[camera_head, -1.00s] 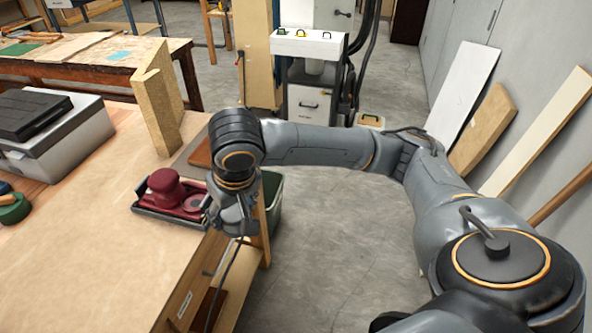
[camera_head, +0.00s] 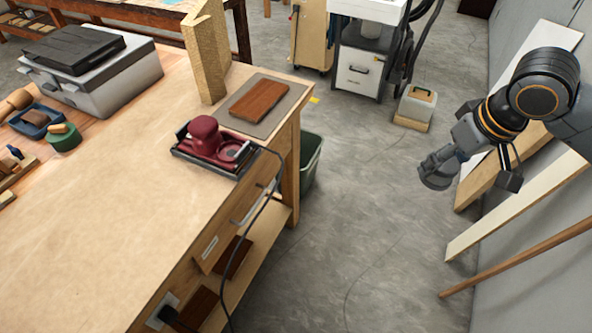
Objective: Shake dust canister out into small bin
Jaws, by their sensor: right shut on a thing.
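My right gripper (camera_head: 464,143) is in the air at the right, over the floor and well apart from the workbench. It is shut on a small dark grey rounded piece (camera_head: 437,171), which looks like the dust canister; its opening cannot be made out. The red sander (camera_head: 205,138) sits in a dark tray on the workbench, with a cable running off the edge. A small green bin (camera_head: 312,160) stands on the floor behind the bench's right end, partly hidden by it. My left gripper is not in view.
The workbench (camera_head: 120,190) fills the left, with a grey case (camera_head: 100,70) and a brown block (camera_head: 258,99) on it. A white-topped machine cabinet (camera_head: 362,72) stands at the back. Boards (camera_head: 520,205) lean on the right wall. The floor between is clear.

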